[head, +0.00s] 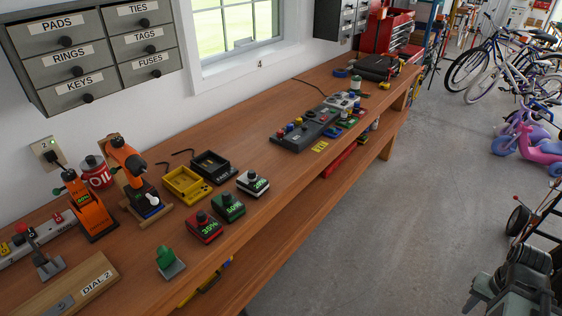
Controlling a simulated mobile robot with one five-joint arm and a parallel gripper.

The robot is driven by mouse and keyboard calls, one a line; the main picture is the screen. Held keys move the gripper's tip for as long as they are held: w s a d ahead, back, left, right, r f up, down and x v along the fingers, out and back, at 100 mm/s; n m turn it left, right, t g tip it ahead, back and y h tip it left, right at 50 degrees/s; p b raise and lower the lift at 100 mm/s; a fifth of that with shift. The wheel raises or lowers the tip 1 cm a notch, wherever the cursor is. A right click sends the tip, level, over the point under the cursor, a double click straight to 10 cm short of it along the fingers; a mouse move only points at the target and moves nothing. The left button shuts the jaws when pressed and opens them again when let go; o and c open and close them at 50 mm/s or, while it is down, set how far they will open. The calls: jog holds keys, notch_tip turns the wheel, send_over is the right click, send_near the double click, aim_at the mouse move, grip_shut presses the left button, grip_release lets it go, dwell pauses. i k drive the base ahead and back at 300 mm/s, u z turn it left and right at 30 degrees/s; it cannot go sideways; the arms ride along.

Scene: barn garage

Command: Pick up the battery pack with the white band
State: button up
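The battery pack with the white band (253,183) stands upright on the wooden workbench (235,238). It is dark with a black knob on top, and a pale band runs around its body. A green battery pack (228,207) reading 50% and a red one (204,227) reading 35% stand in a row nearer the front left. My dark grey arm end (515,285) shows at the lower right corner, over the floor and far from the packs. Its fingers cannot be made out clearly, and I see nothing held.
Yellow (186,184) and black (213,167) charger trays lie behind the packs. A dark control panel (306,130) lies farther right. Bench between is clear; concrete floor (385,230) is open.

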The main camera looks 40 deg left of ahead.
aim_at(251, 184)
jog(key=z, duration=0.05)
jog(key=i, duration=1.95)
jog(key=u, duration=4.8)
jog(key=i, duration=0.55)
